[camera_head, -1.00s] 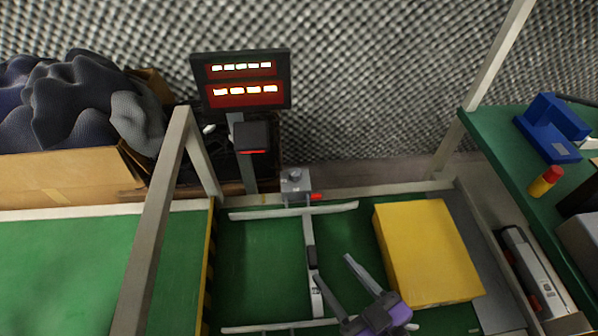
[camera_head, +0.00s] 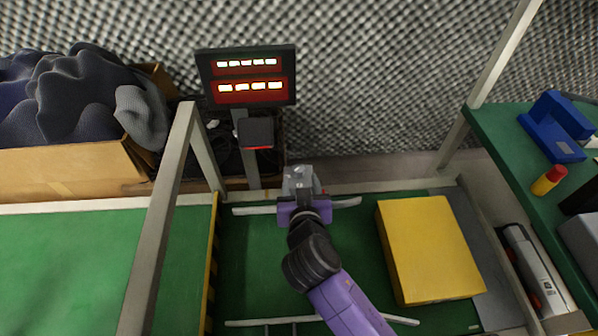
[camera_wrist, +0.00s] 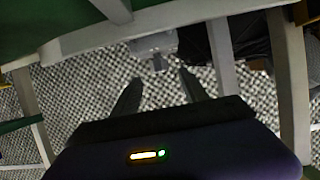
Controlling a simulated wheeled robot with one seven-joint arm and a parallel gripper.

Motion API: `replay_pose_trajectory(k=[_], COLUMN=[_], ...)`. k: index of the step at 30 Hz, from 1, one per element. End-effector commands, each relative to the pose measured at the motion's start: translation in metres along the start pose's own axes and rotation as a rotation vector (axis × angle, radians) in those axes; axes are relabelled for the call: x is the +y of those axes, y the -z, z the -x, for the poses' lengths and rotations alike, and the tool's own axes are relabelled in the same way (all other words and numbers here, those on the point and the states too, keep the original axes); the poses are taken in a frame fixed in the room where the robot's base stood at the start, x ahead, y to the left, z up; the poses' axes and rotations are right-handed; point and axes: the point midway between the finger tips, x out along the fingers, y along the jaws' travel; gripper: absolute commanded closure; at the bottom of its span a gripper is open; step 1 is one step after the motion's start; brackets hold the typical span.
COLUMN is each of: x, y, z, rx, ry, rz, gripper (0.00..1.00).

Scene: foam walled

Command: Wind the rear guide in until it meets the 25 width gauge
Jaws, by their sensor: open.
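The rear guide (camera_head: 345,203) is a pale bar across the far side of the green bed. A grey block (camera_head: 298,176) stands behind its middle; the red handle seen on it earlier is now mostly covered by my gripper (camera_head: 302,195). In the wrist view, my gripper (camera_wrist: 159,80) is open and empty, its two dark fingers apart. The grey block (camera_wrist: 155,44) lies ahead of the fingertips, apparently not between them. My arm hides the bar across the bed's middle. I cannot tell which thing is the 25 width gauge.
A yellow box (camera_head: 428,250) lies on the bed to the right of my arm. The front guide (camera_head: 250,323) is nearer. A display post (camera_head: 246,78) stands behind, and frame posts (camera_head: 165,220) rise at left. A green side table (camera_head: 500,140) is at right.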

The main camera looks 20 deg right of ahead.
Motion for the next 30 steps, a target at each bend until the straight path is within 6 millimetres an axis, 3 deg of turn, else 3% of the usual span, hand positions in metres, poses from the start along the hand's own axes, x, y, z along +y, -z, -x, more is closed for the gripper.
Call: replay_pose_trajectory(k=[3,10,22,30], x=[0.0,0.0,0.0,0.0], y=[-0.002,-0.001,0.0,0.0], z=[-0.021,-0.05,-0.058,-0.058], rx=[0.0,0.0,0.0,0.0], ry=[-0.001,0.0,0.002,0.002], rz=[0.0,0.0,0.001,0.001], gripper=[0.48,0.48,0.48,0.99])
